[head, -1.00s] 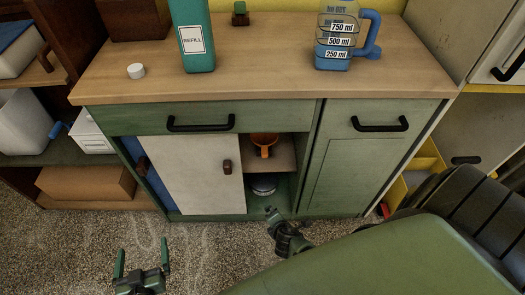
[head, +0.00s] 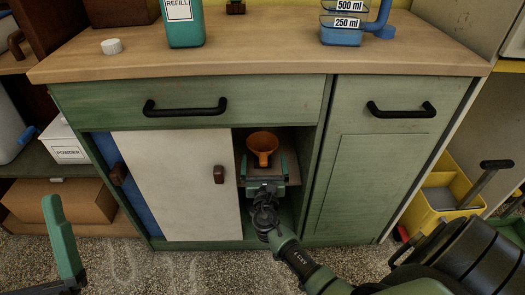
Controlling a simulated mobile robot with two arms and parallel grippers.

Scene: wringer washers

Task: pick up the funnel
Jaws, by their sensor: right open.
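The orange funnel (head: 262,145) stands on the inner shelf (head: 286,163) of the green cabinet, in the opening right of the white sliding door. Its wide mouth faces up. My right gripper (head: 264,168) is open in the cabinet opening, just in front of and below the funnel in the picture. Its jaws point inward, and I cannot tell whether they touch the funnel. My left gripper (head: 65,245) is at the lower left, above the floor, partly cut off by the frame. One finger shows, standing apart, with nothing held.
The white sliding door (head: 176,180) stands close left of my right gripper. The worktop (head: 255,55) overhangs above, with a green refill bottle (head: 184,22), a white cap (head: 111,46) and a blue measuring jug (head: 342,30). A yellow bucket (head: 444,200) is at the right.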

